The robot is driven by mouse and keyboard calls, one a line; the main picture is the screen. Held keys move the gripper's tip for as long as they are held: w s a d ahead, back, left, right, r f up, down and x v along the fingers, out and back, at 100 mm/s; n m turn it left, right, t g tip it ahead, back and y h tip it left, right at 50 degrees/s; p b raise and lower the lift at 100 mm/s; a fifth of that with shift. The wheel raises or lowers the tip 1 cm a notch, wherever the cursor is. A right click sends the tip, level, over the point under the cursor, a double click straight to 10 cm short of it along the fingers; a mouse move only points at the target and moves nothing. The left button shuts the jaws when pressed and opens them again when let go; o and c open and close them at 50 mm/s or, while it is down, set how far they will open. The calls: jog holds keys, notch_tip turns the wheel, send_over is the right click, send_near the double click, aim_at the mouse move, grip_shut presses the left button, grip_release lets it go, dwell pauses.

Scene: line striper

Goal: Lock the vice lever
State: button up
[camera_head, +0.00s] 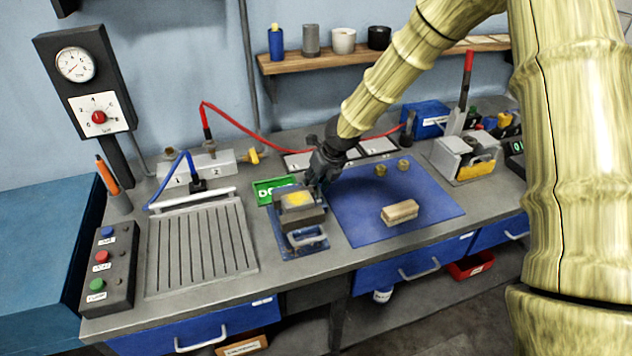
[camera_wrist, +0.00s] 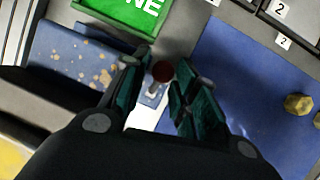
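The vice (camera_head: 301,214) stands on a blue base at the middle of the bench, with a yellow-topped piece (camera_head: 298,198) in it. My gripper (camera_head: 316,183) is low at the vice's far right corner and hides part of it. In the wrist view a dark red round knob on a short grey stem, seemingly the vice lever (camera_wrist: 162,72), lies between the fingertips of my gripper (camera_wrist: 160,92). The fingers are apart, with a gap at the knob's left; the right finger is close to it, and contact cannot be told. The vice's speckled blue base (camera_wrist: 70,60) is at left.
A green DONE tray (camera_head: 272,189) is just behind the vice. A blue mat (camera_head: 430,195) with a tan block (camera_head: 400,212) lies to the right. A ribbed grey plate (camera_head: 200,245) is at left. A grey device with a red-tipped lever (camera_head: 466,80) stands at far right.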

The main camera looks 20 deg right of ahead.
jog(key=shift+w+a+f, duration=0.1)
jog(key=shift+w+f, duration=0.05)
jog(key=shift+f, duration=0.45)
